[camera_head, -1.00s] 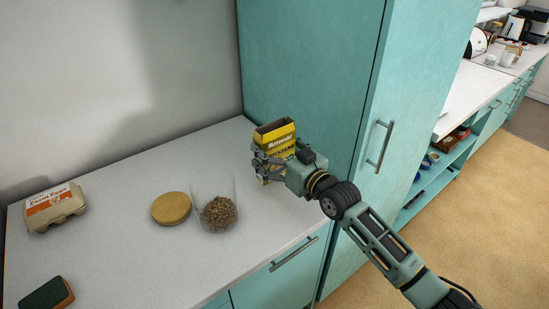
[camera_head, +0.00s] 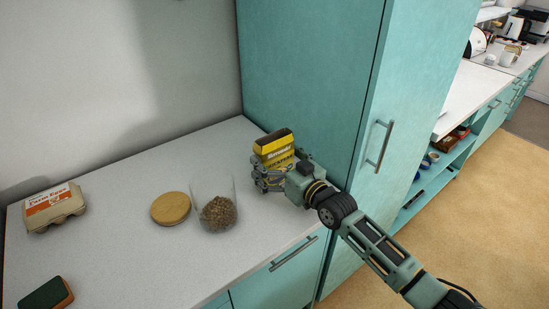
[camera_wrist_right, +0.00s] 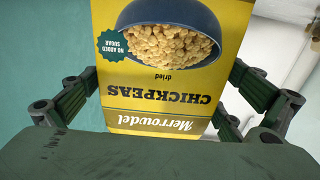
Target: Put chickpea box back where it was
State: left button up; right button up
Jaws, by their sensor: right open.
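The yellow chickpea box (camera_head: 274,151) is at the back right of the counter, near the tall teal cabinet. Its top looks open and dark inside, and it appears tilted. In the right wrist view the box (camera_wrist_right: 165,98) fills the middle, its printed front upside down in the picture. My right gripper (camera_head: 264,180) is at the box's near side, low down. Its jaws are open, with the fingers (camera_wrist_right: 160,98) spread on either side of the box. The fingers hide the box's lower part, so its contact with the counter is unclear. My left gripper is not in view.
A glass jar (camera_head: 214,204) partly filled with small brown pieces stands left of my gripper. A round wooden lid (camera_head: 171,208) lies beside it. An egg carton (camera_head: 54,207) and a sponge (camera_head: 46,294) are farther left. The teal cabinet (camera_head: 305,75) bounds the right.

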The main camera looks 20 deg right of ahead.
jog(key=shift+r, duration=0.2)
jog(key=b+v, duration=0.1)
jog(key=v, duration=1.1)
